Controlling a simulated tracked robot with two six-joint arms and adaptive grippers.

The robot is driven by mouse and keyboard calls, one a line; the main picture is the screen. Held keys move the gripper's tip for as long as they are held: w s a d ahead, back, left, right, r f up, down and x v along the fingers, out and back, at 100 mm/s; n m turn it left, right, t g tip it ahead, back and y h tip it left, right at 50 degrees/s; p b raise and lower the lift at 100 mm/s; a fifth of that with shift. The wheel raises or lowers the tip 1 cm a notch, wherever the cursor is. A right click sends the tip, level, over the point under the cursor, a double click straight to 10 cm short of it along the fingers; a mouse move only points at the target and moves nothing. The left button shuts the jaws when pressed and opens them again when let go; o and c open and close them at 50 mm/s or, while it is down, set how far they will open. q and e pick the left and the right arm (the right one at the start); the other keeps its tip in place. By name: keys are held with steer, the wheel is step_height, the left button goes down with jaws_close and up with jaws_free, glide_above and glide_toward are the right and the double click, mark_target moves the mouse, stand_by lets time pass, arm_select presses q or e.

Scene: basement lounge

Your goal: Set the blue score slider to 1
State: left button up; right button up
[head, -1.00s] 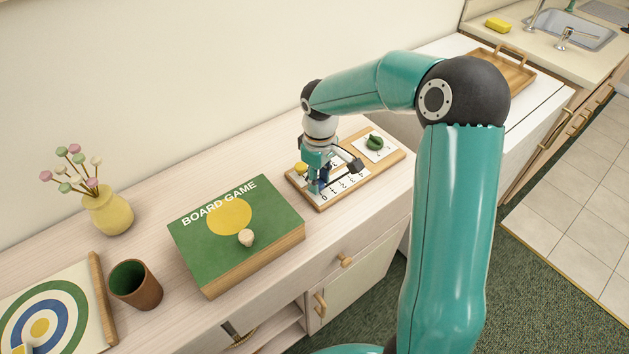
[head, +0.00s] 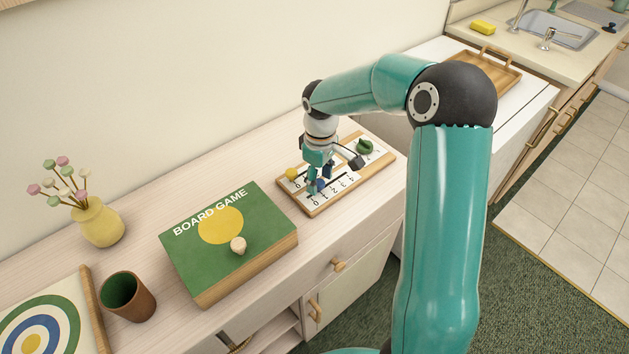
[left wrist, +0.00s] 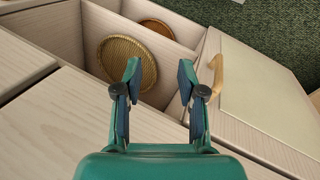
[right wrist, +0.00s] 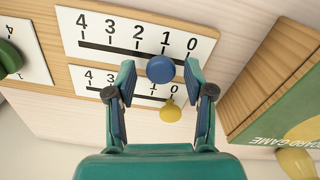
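The score board (head: 309,211) is a wooden panel with white scales numbered 0 to 4. In the right wrist view, the round blue slider knob (right wrist: 160,68) sits on the nearer scale's slot at about the 1 mark. My right gripper (right wrist: 160,72) is open, with one fingertip on each side of the knob and gaps showing. The yellow slider knob (right wrist: 170,110) is near 0 on the other scale. In the head view my right gripper (head: 319,186) is over the board and partly hides the sliders. My left gripper (left wrist: 160,75) is open and empty, above the cabinet's open shelves.
A green board game box (head: 190,262) with a pale knob lies left of the board. A green dial (head: 365,146) is at the board's far end. A brown cup (head: 128,297), yellow vase (head: 99,225) and target board (head: 50,318) stand farther left. A round woven item (left wrist: 127,62) is in the shelf.

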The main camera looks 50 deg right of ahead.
mark_target(319, 182)
steer(key=shift+r, duration=0.1)
step_height(319, 182, up, 12)
stand_by(0.7)
stand_by(0.3)
